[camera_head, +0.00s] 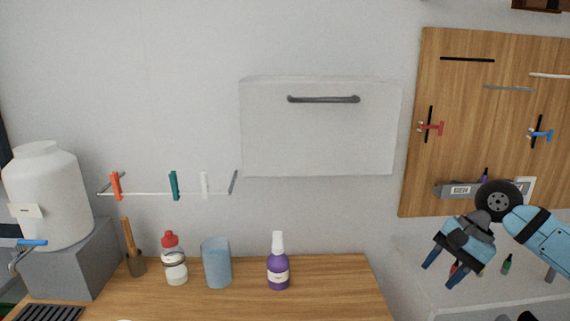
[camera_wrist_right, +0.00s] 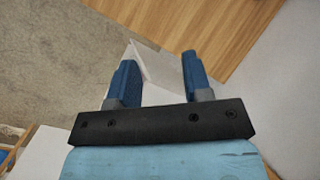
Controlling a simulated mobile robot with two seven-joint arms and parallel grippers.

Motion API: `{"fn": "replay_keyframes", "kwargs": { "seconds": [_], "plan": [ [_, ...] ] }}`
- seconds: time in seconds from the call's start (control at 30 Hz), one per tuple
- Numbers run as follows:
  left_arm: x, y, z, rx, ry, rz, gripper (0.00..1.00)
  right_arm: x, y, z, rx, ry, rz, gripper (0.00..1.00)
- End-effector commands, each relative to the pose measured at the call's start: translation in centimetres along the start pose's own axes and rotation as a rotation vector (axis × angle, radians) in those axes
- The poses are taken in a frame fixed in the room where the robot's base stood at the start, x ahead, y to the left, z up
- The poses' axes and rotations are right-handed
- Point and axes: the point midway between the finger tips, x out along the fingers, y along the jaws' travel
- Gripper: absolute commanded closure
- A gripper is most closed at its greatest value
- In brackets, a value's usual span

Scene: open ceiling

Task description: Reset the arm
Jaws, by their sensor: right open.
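My right gripper (camera_head: 444,272) is at the right of the head view, on a light blue arm coming in from the right edge. Its two dark blue fingers are spread apart and point down and to the left. In the right wrist view the fingers (camera_wrist_right: 157,75) stand apart with nothing between them. The gripper hangs in the air, right of the wooden counter (camera_head: 340,290). My left gripper does not show in the head view.
On the counter stand a purple spray bottle (camera_head: 278,270), a blue cup (camera_head: 216,265) and a red-capped bottle (camera_head: 174,265). A white tank (camera_head: 50,200) stands on a grey block (camera_head: 75,265) at the left. A wooden wall board (camera_head: 480,100) is above my right arm.

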Motion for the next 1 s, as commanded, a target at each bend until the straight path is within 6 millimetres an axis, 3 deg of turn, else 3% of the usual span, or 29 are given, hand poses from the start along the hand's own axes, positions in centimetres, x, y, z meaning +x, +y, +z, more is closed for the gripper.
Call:
{"fn": "replay_keyframes", "kwargs": {
  "seconds": [0.1, 0.2, 0.47, 0.63, 0.77, 0.87, 1.0],
  "plan": [
    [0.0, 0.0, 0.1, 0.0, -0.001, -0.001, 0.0, -2.0, 2.8, -2.2, 0.056, 0.054, 0.018, 0.55],
    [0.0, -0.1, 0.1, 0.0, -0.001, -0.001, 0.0, 1.2, 2.5, -0.6, 0.156, -0.078, -0.067, 0.55],
    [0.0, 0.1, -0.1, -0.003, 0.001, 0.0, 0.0, 6.2, 2.7, 2.4, 0.539, -0.417, -0.262, 0.55],
    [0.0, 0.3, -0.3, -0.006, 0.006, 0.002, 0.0, 9.0, 3.6, 3.6, 0.987, -0.742, -0.389, 0.55],
    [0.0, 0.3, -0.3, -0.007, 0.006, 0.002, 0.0, 10.7, 5.2, 3.0, 1.422, -1.008, -0.463, 0.55],
    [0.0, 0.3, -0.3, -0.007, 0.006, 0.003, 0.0, 12.2, 7.4, 1.6, 1.779, -1.198, -0.504, 0.55],
    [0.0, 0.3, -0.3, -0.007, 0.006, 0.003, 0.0, 15.1, 12.3, -0.9, 2.31, -1.434, -0.551, 0.55]
  ]
}}
